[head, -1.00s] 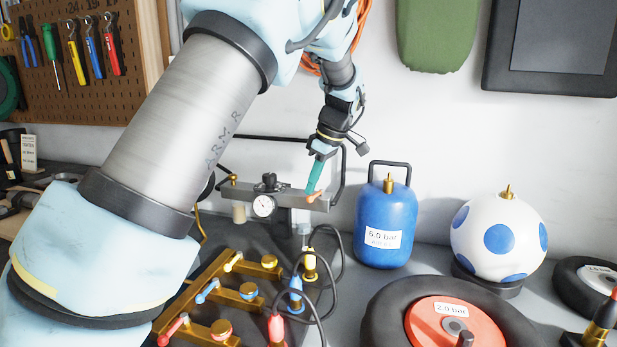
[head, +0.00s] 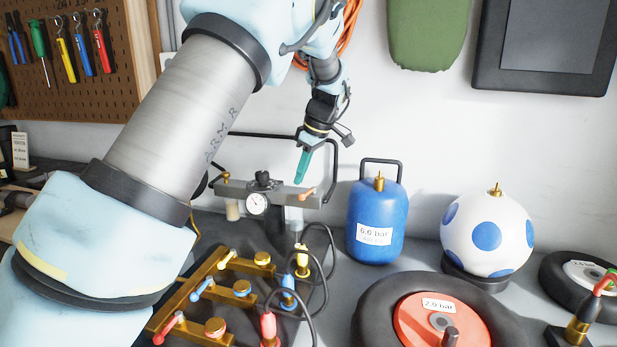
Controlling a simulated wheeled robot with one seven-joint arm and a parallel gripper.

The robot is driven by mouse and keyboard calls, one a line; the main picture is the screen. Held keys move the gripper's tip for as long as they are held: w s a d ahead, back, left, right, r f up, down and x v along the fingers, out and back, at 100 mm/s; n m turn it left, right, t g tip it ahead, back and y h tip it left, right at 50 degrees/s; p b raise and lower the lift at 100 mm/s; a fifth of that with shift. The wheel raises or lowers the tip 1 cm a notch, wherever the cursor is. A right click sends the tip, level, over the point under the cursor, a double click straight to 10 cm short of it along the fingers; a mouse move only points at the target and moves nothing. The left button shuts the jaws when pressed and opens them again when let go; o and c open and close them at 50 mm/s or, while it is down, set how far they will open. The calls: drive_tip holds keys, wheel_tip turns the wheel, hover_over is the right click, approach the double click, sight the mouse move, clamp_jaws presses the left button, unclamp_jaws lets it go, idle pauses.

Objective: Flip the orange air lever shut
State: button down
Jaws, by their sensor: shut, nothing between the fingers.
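The orange lever (head: 307,194) is a small handle on the right part of the grey bar (head: 282,195), which also carries a round pressure gauge (head: 257,204). The lever lies nearly along the bar, with a slight tilt. My gripper (head: 300,182) points down with its teal fingers shut together and empty. Its fingertips are just above and left of the lever, with a small gap in the picture. I cannot tell the depth between them.
A blue tank (head: 377,218) is right of the bar, then a spotted ball (head: 487,236) and a black tyre (head: 373,315). A black pipe frame (head: 337,160) rises behind my gripper.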

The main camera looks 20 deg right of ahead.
drive_tip(key=shift+w+a+r+p, duration=0.4)
drive_tip(key=shift+w+a+r, duration=0.25)
drive_tip(key=shift+w+r, duration=0.25)
drive_tip(key=shift+s+d+r+b, duration=0.55)
drive_tip(key=shift+d+b, duration=0.1)
drive_tip(key=shift+b, duration=0.15)
drive_tip(key=b+v, duration=0.1)
drive_tip(key=v, duration=0.7)
drive_tip(key=shift+a, duration=0.35)
